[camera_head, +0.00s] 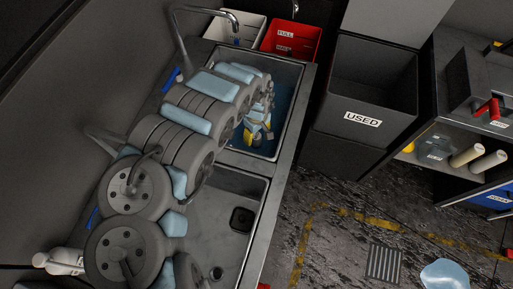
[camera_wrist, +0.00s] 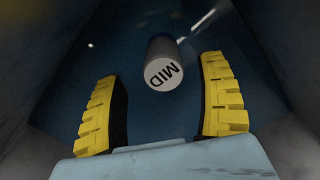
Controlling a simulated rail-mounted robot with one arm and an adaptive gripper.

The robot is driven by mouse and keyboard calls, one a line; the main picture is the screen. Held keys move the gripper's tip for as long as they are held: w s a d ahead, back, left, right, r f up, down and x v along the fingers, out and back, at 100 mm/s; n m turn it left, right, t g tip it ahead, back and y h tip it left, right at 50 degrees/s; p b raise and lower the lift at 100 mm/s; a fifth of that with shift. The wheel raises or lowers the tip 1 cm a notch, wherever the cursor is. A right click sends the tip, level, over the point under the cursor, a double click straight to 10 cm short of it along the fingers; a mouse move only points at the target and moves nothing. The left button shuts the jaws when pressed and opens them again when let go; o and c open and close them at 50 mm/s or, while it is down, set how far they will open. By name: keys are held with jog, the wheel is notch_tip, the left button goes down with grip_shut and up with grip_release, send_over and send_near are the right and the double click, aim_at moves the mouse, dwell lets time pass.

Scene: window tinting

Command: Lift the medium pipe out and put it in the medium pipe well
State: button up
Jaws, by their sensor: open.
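The medium pipe (camera_wrist: 163,64) is a grey cylinder with "MID" on its end face. In the wrist view it shows ahead of my fingers, its labelled end towards the camera, in the dark blue sink basin. My gripper (camera_wrist: 165,105) has two yellow ribbed fingers spread wide, with nothing between them at the tips. The pipe appears beyond the gap, apart from both fingers. In the head view my gripper (camera_head: 257,132) is down in the far basin (camera_head: 287,75), and I cannot make out the pipe there. I cannot identify a medium pipe well in either view.
The basin walls stand close around my gripper. A near basin (camera_head: 222,225) holds a dark square item (camera_head: 242,220). White (camera_head: 246,31) and red (camera_head: 290,40) bins and a tap (camera_head: 229,17) are behind. A "USED" bin (camera_head: 370,85) and shelves with cream cylinders (camera_head: 467,155) are right.

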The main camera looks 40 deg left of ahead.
aim_at(257, 148)
jog(key=shift+s+f+b, duration=0.15)
jog(key=shift+f+b, duration=0.5)
jog(key=shift+f, duration=2.3)
grip_shut()
